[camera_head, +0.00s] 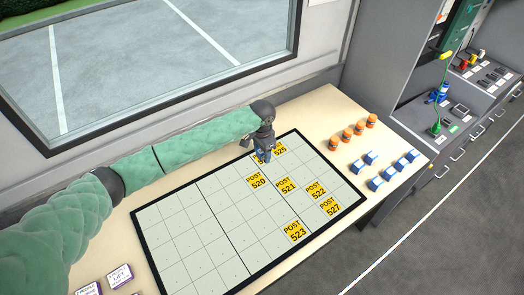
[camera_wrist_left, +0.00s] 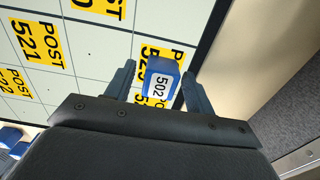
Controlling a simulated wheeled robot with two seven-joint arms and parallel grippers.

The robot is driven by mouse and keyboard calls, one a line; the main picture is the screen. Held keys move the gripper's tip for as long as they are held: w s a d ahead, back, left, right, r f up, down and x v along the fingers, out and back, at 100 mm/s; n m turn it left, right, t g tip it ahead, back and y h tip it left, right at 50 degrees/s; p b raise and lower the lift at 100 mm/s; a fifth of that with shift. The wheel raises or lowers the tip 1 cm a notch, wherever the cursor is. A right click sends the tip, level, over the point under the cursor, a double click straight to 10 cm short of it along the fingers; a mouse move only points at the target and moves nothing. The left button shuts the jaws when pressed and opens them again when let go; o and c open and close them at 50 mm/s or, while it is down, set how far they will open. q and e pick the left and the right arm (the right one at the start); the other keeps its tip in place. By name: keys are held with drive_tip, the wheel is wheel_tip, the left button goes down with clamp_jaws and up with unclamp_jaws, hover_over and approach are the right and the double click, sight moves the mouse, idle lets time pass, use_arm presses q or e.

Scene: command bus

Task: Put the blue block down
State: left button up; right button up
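My left gripper (camera_head: 263,156) is low over the far edge of the gridded board (camera_head: 178,240), at a yellow post card. In the left wrist view a blue block (camera_wrist_left: 160,82) with a white label reading 502 stands between its two fingers. A gap shows between the block and the left finger, and the right finger is close beside it, so the gripper looks open around the block. The block appears to be on or just over a yellow post card (camera_wrist_left: 150,52), partly covered by it. In the head view the gripper mostly hides the block. My right gripper is out of view.
Other yellow cards, such as POST 521 (camera_head: 285,186) and POST 523 (camera_head: 295,231), lie on the board. Several orange blocks (camera_head: 347,134) and blue-and-white blocks (camera_head: 388,172) stand right of it. Labelled boxes (camera_head: 119,276) lie front left. A window wall borders the table's back.

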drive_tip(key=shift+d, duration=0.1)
use_arm(q)
drive_tip(key=shift+r, duration=0.3)
wheel_tip(320, 180, up, 2)
drive_tip(key=shift+b, duration=0.7)
wheel_tip(320, 180, up, 8)
drive_tip(key=b, duration=0.3)
drive_tip(key=shift+r, duration=0.85)
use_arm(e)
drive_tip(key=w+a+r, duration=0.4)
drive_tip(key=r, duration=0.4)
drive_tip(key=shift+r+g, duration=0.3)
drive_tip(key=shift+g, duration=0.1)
use_arm(q)
drive_tip(key=shift+d+f, duration=0.1)
